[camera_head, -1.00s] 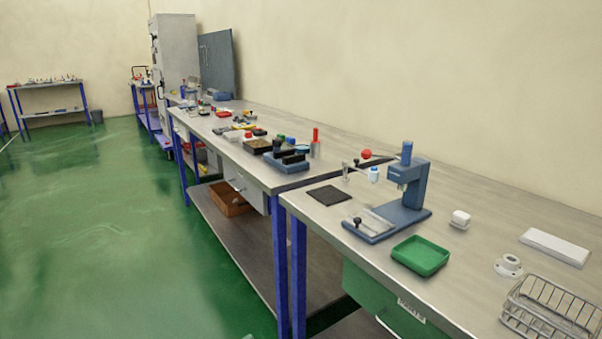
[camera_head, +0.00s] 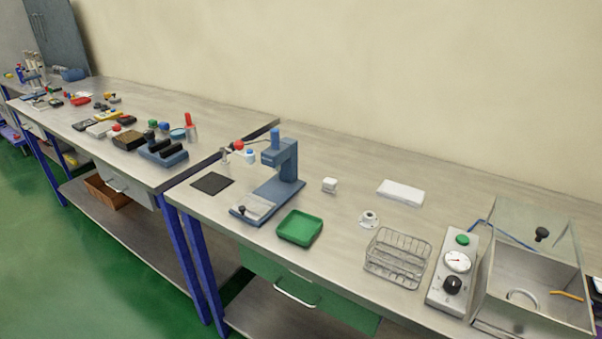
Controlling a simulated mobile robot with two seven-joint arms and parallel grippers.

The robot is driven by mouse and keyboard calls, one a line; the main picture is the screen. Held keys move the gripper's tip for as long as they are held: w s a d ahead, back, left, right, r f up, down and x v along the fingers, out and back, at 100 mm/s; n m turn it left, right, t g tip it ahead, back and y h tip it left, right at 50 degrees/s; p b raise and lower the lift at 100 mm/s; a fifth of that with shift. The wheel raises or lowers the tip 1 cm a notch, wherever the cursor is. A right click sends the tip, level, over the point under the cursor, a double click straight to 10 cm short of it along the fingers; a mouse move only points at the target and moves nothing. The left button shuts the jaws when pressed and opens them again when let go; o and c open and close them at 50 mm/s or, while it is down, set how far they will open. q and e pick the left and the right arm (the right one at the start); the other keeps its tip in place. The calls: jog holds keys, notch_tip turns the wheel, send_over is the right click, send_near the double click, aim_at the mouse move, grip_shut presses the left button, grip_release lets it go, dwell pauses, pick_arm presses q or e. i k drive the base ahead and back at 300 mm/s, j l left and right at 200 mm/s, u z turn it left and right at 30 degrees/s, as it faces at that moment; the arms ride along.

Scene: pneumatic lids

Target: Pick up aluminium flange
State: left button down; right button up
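A small round pale flange with a raised hub (camera_head: 369,219) lies on the grey workbench top (camera_head: 340,250). It sits behind the wire basket and to the right of the green tray, and looks like the aluminium flange. Nothing touches it that I can see. Neither of my grippers shows in the head view.
A wire basket (camera_head: 397,257) stands just in front of the flange. A green tray (camera_head: 299,228), a blue press (camera_head: 279,172), a small white block (camera_head: 329,185) and a white slab (camera_head: 401,192) lie around. A control box (camera_head: 453,272) and an open-lidded metal tank (camera_head: 537,290) stand right.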

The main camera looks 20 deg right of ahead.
aim_at(370, 221)
jog(key=z, duration=1.4)
